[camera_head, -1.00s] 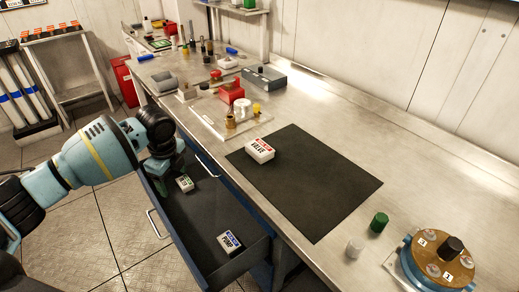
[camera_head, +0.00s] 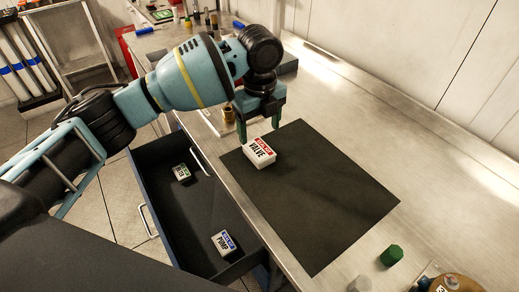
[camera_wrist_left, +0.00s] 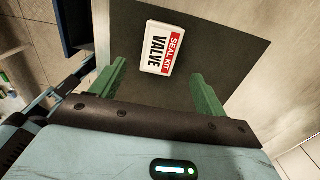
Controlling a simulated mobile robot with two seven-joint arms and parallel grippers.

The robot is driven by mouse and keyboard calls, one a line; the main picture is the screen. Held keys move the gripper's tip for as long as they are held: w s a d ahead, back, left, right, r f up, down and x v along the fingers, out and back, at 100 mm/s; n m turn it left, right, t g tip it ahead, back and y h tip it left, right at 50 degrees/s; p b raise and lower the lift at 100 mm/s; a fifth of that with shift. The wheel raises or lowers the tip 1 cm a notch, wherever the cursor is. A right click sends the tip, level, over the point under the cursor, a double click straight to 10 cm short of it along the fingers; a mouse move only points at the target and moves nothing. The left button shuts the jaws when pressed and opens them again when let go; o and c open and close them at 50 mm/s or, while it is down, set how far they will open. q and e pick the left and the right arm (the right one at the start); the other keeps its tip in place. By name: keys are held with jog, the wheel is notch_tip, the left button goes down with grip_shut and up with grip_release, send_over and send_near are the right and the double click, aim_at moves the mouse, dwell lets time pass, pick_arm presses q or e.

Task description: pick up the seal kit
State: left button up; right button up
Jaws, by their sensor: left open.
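A white box with a red band, marked SEAL KIT VALVE (camera_head: 258,153), lies flat on the black mat (camera_head: 320,205) on the bench. It also shows in the left wrist view (camera_wrist_left: 161,48), just beyond the fingertips. My left gripper (camera_head: 259,132) points down at the far edge of this box, its green fingers open and apart. In the left wrist view the open fingers (camera_wrist_left: 157,72) flank the near end of the box, with nothing held. Whether they touch it cannot be told. My right gripper is not in view.
An open drawer (camera_head: 196,215) below the bench holds a PUMP box (camera_head: 223,242) and a green-labelled box (camera_head: 181,173). A green cap (camera_head: 391,255) and a white cap (camera_head: 359,284) stand near the mat's right corner. Most of the mat is clear.

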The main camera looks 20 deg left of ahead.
aim_at(259, 149)
pick_arm(q)
jog(key=shift+w+a+f, duration=0.1)
jog(key=shift+a+f, duration=0.05)
jog(key=shift+f, duration=3.5)
jog(key=c, duration=1)
jog(key=shift+r, duration=5.05)
jog(key=shift+c, duration=0.2)
